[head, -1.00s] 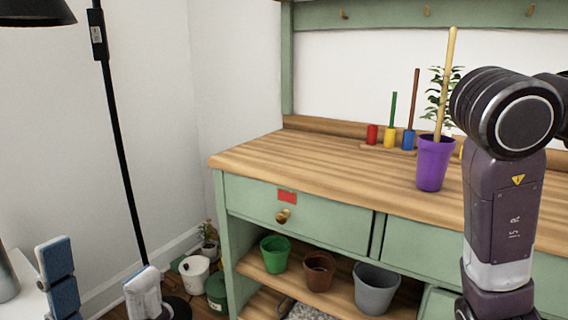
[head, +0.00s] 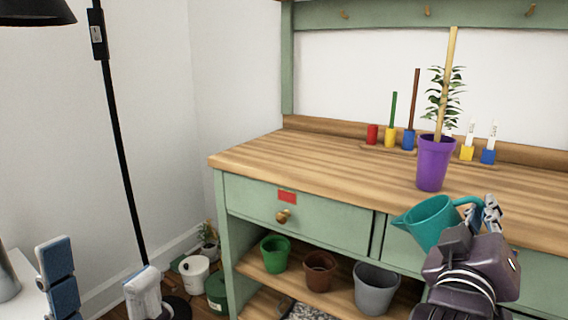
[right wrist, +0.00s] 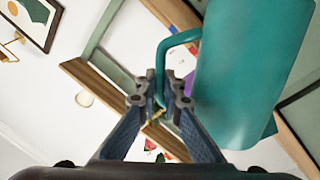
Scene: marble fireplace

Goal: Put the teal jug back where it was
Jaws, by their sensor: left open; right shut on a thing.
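The teal jug (head: 430,222) is in the lower right of the head view, tilted with its spout to the left. It overlaps the front edge of the wooden bench top (head: 290,160). My right gripper (head: 486,212) is shut on its handle. In the right wrist view the jug (right wrist: 250,70) fills the upper right and its handle runs down between the fingertips (right wrist: 168,98). My left gripper (head: 100,282) is open and empty at the lower left, away from the bench.
A purple pot (head: 433,163) with a plant and stake stands on the bench, behind the jug. Small coloured blocks holding sticks (head: 390,137) line the back. The bench top's left part is clear. Green, brown and grey pots (head: 375,288) sit on the shelf below. A black lamp pole (head: 122,150) stands left.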

